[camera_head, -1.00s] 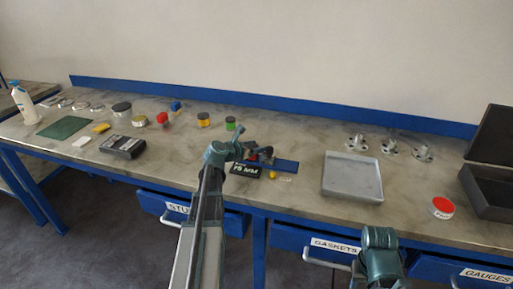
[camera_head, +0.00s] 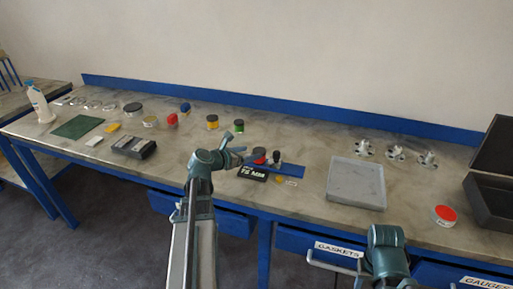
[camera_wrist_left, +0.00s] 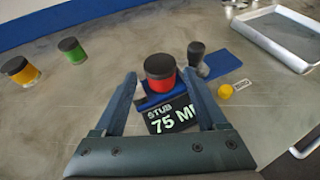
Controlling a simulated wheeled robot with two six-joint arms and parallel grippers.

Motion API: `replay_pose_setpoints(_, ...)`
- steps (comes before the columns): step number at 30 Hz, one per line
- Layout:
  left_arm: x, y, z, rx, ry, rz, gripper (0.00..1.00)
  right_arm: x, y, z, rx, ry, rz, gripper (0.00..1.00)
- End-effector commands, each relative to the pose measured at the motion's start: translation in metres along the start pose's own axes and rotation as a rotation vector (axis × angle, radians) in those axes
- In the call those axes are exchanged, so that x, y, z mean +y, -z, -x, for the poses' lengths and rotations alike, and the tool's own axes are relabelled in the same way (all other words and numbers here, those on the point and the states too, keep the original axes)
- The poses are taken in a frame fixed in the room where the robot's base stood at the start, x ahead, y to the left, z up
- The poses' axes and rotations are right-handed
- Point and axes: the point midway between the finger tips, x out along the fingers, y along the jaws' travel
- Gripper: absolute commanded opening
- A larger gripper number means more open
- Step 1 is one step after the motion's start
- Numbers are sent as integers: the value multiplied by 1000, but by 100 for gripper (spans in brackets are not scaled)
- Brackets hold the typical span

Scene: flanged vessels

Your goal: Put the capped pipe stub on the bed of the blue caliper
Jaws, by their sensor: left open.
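The capped pipe stub, red with a black cap, stands upright at the blue caliper in the head view (camera_head: 259,155) and the left wrist view (camera_wrist_left: 160,72). It appears to rest on the caliper's blue bed, which shows on both sides of it; its base is partly hidden by the label. The blue caliper (camera_head: 290,171) has a dark knob (camera_wrist_left: 197,55) beside the stub and a "STUB 75 MM" plate in front. My left gripper (camera_head: 238,147) is open, its fingers either side of the stub in the wrist view (camera_wrist_left: 160,82), apart from it.
A grey tray (camera_head: 356,184) lies right of the caliper, with metal flanged parts (camera_head: 395,152) behind. A yellow capped pot (camera_head: 212,122) and a green one (camera_head: 239,127) stand behind left. A small yellow piece (camera_wrist_left: 225,91) lies before the caliper. An open dark case (camera_head: 490,196) is far right.

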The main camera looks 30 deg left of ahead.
Motion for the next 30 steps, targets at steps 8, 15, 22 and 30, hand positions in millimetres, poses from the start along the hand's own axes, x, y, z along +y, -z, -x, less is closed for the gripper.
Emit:
replay_pose_setpoints(8,0,0,22,0,0,-1,74,1,0,8,0,0,0,50)
replay_pose_setpoints(15,0,0,22,0,0,0,74,1,0,8,0,0,0,50)
replay_pose_setpoints(22,0,0,22,0,0,0,74,1,0,8,0,0,0,50)
replay_pose_setpoints(30,0,0,22,0,0,0,74,1,0,8,0,0,0,50)
